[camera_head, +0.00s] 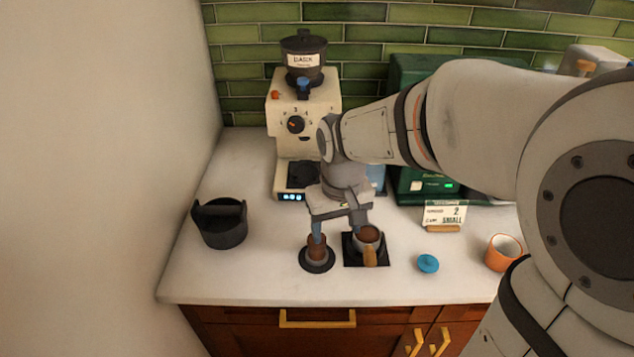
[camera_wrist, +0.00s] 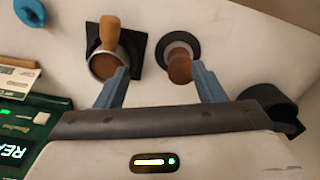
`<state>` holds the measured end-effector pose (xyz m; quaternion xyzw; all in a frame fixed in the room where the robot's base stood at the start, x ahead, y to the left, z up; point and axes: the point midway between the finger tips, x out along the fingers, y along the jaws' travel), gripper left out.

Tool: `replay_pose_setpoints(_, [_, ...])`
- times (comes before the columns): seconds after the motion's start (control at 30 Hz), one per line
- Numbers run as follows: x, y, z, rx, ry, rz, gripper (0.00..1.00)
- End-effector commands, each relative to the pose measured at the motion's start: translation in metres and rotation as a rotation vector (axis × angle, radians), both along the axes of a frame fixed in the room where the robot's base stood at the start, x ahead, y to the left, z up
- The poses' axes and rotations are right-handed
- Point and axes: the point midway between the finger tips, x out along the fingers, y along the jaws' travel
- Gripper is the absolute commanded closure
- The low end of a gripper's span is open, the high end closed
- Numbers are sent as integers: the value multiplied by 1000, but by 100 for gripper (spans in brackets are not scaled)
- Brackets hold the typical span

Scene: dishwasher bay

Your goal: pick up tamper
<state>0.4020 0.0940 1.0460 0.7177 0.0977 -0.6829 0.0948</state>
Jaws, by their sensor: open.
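The tamper (camera_head: 317,247) has a brown wooden handle and stands upright on a round black base on the white counter. It also shows in the wrist view (camera_wrist: 180,67). My gripper (camera_head: 340,228) is open and points down over the counter, with nothing between its blue-grey fingers. In the wrist view my gripper (camera_wrist: 160,84) has its right finger close to the tamper handle and its left finger close to the portafilter (camera_wrist: 105,64). I cannot tell whether either finger touches.
The portafilter (camera_head: 368,236) with a wooden handle sits on a square black mat right of the tamper. A black knock box (camera_head: 221,228) stands left. A cream grinder (camera_head: 300,125) and green machine (camera_head: 410,75) stand behind. A blue disc (camera_head: 428,263) and orange cup (camera_head: 501,254) are right.

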Motion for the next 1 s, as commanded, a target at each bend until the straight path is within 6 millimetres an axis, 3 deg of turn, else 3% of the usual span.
replay_pose_setpoints(0.1, [15, 22, -1, -9, 33, 54, 37])
replay_pose_setpoints(0.23, [22, 33, -7, -13, 49, 80, 37])
replay_pose_setpoints(0.8, [24, 38, -78, -14, 51, 84, 37])
replay_pose_setpoints(1.0, [24, 38, -84, -12, 48, 84, 37])
